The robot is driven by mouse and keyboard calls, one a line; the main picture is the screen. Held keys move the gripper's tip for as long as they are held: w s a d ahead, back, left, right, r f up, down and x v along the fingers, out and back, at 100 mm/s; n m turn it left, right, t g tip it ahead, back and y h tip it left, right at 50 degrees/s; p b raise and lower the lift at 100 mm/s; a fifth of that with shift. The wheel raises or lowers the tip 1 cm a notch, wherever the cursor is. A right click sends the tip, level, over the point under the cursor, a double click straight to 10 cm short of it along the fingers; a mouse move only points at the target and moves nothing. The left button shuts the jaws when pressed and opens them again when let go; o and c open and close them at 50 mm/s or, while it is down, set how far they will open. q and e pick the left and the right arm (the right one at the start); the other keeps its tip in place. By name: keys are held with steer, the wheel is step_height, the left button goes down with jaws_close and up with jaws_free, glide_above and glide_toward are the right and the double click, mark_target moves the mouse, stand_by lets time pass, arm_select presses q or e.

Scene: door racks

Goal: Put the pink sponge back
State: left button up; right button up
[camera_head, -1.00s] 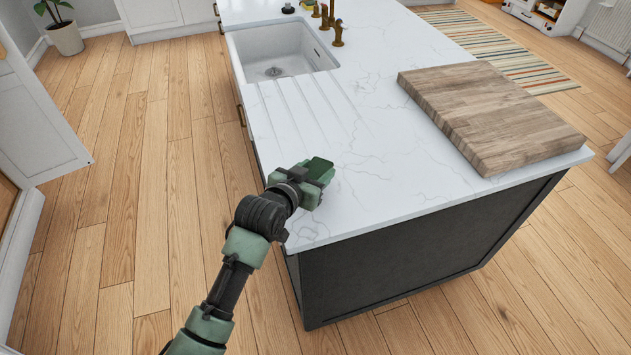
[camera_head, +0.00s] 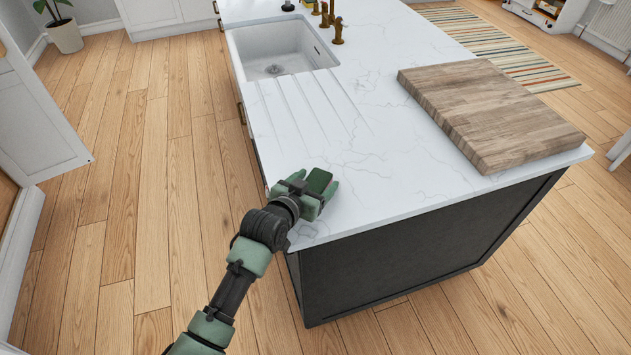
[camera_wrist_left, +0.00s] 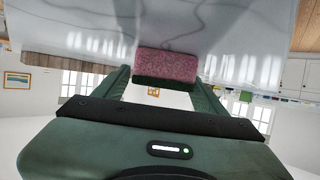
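The pink sponge (camera_wrist_left: 167,66) shows in the left wrist view between the fingertips of my left gripper (camera_wrist_left: 165,78), with a pink side and a dark green scouring layer. In the head view its dark green face (camera_head: 319,180) is up and its pink side is hidden. My left gripper (camera_head: 315,190) is shut on the sponge, over the near left edge of the white marble counter (camera_head: 390,180). Whether the sponge touches the counter is hard to tell. My right gripper is not in view.
A white sink (camera_head: 283,52) with draining grooves lies farther along the counter, with brass taps (camera_head: 337,32) beside it. A thick wooden board (camera_head: 490,115) lies at the right. The marble between the grooves and the board is clear.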

arm_select(q)
steer(key=shift+r, duration=0.2)
steer(key=shift+s+a, duration=0.15)
steer(key=shift+s, duration=0.1)
steer(key=b+v, duration=0.1)
steer(key=v, duration=1)
steer(key=shift+s+a+r, duration=0.1)
steer(key=shift+s+r, duration=0.1)
